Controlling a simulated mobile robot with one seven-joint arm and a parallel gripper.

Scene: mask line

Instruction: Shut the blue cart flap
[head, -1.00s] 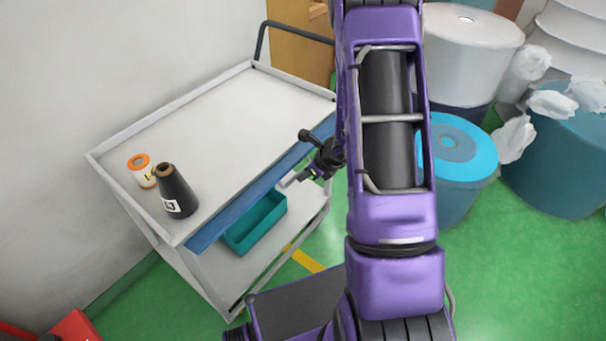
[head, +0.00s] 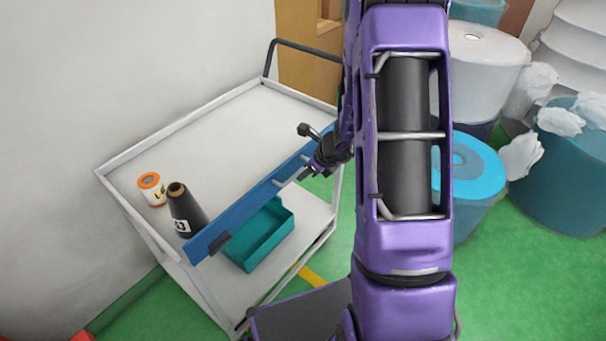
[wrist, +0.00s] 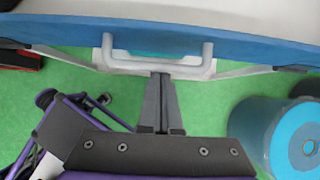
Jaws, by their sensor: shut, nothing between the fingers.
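The blue flap (head: 245,205) runs along the front edge of the grey cart (head: 120,190), and its upper edge overlaps the cart's top shelf. In the wrist view the flap (wrist: 60,30) spans the top of the picture, with a pale grey U-shaped handle (wrist: 125,65) on it. My gripper (head: 305,175) is at the flap's right half, by the handle. In the wrist view my gripper's fingers (wrist: 161,78) are together and empty, with their tips at the middle of the handle's bar. I cannot tell if they touch it.
A black cone (head: 186,212) and an orange-white spool (head: 152,188) stand on the cart's top. A teal bin (head: 262,240) sits on the lower shelf. A blue roll (head: 470,170) and other drums stand to the right. Green floor lies in front.

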